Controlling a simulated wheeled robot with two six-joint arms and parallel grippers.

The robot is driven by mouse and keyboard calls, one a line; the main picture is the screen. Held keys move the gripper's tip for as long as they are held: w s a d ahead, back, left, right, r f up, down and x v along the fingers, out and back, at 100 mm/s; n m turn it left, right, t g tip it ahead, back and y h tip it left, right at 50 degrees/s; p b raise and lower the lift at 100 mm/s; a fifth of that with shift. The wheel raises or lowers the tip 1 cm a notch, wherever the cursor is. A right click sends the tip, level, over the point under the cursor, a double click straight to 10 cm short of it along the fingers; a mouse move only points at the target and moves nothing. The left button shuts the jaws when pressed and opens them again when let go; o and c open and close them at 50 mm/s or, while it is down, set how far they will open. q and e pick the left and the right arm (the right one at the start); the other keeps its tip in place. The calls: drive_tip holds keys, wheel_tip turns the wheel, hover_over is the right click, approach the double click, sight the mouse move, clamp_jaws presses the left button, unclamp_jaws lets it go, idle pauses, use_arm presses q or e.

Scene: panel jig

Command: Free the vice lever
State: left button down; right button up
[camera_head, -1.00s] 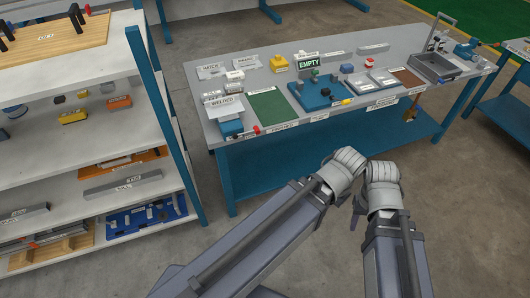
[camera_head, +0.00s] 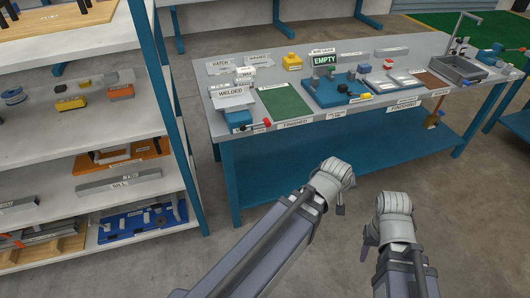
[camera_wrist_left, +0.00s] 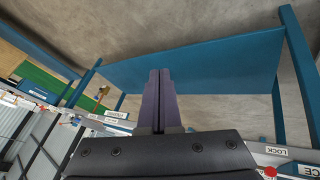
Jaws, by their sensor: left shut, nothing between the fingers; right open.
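A blue vice (camera_head: 238,118) sits at the front left corner of the grey workbench (camera_head: 330,112). A lever with a red knob (camera_head: 267,124) is beside it at the bench's front edge. The red knob (camera_wrist_left: 270,171) also shows at the lower right of the left wrist view, near a LOCK label (camera_wrist_left: 296,150). My left gripper (camera_head: 339,209) is over the floor in front of the bench, apart from the vice. Its fingers (camera_wrist_left: 160,75) are shut and empty in the left wrist view. My right gripper (camera_head: 366,250) is open, further right and nearer to me, touching nothing.
A shelf rack (camera_head: 170,130) with several parts stands at the left. The bench carries a green mat (camera_head: 285,103), a blue fixture (camera_head: 333,93) with an EMPTY sign, a yellow block (camera_head: 292,62) and a grey tray (camera_head: 463,68). The floor before the bench is clear.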

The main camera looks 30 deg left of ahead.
sight(256, 125)
use_arm(q)
drive_tip(key=w+a+f+n+t+y+b, duration=0.1)
drive_tip(key=w+a+f+n+t+b, duration=0.45)
drive_tip(key=b, duration=0.45)
drive_tip(key=w+a+f+n+t+y+b, duration=0.1)
drive_tip(key=w+a+f+n+t+b, duration=0.25)
drive_tip(key=w+a+n+b, duration=0.55)
drive_tip(key=s+a+f+n+t+y+b, duration=0.1)
drive_tip(key=s+a+n+t+y+b, duration=0.2)
drive_tip(key=s+a+n+y+b, duration=0.3)
drive_tip(key=s+a+f+n+t+y+b, duration=0.1)
drive_tip(key=s+a+n+t+y+b, duration=0.2)
drive_tip(key=s+a+n+y+b, duration=0.3)
drive_tip(key=a+n+y+b, duration=0.1)
drive_tip(key=a+n+b, duration=0.4)
drive_tip(key=b, duration=0.5)
drive_tip(key=shift+t, duration=0.3)
use_arm(e)
wheel_tip(256, 125, down, 44)
use_arm(q)
drive_tip(key=shift+w+a+n, duration=0.1)
drive_tip(key=shift+w+n, duration=0.05)
drive_tip(key=shift+n, duration=0.1)
